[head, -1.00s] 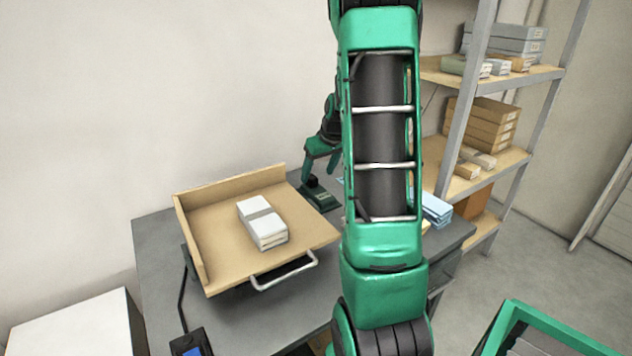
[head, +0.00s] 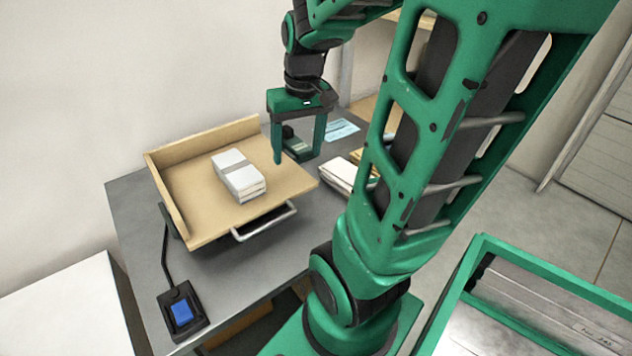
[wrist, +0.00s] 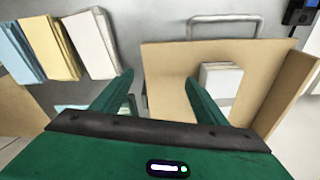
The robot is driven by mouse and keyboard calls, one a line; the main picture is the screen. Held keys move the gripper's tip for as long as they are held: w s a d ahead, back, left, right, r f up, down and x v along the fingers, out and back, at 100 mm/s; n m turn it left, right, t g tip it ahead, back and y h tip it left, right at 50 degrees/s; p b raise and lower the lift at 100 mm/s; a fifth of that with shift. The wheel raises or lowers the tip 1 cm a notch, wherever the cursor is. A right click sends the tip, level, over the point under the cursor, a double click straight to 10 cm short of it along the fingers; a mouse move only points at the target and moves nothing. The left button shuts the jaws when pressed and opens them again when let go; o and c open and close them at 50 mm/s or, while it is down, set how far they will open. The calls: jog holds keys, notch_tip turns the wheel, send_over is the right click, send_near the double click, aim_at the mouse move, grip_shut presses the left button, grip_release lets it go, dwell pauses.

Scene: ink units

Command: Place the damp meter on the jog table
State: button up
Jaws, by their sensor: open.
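The damp meter appears to be the small dark-green device with a black top (head: 299,147) at the back of the grey table, right of the jog table. My gripper's fingers partly hide it in the head view. I cannot make it out in the wrist view. The jog table (head: 190,222) is a tilted wooden tray with two raised sides and a metal handle; it also shows in the wrist view (wrist: 168,75). My gripper (head: 299,157) is open and empty, fingers pointing down, in front of the device; it also shows in the wrist view (wrist: 160,78).
A banded white paper stack (head: 239,177) lies on the jog table. White and yellow stacks (head: 345,174) and a pale blue sheet (head: 342,130) lie right of it. A blue-topped switch (head: 182,312) with a cable sits at the front left. Bare grey tabletop (head: 230,285) lies in front.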

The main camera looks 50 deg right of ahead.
jog(key=s+a, duration=0.2)
jog(key=s, duration=0.3)
jog(key=s+a+f+m+g, duration=0.1)
jog(key=s+a, duration=0.2)
jog(key=s, duration=0.3)
jog(key=shift+s+a+f+g, duration=0.15)
jog(key=shift+a+g, duration=0.15)
jog(key=shift+a, duration=0.05)
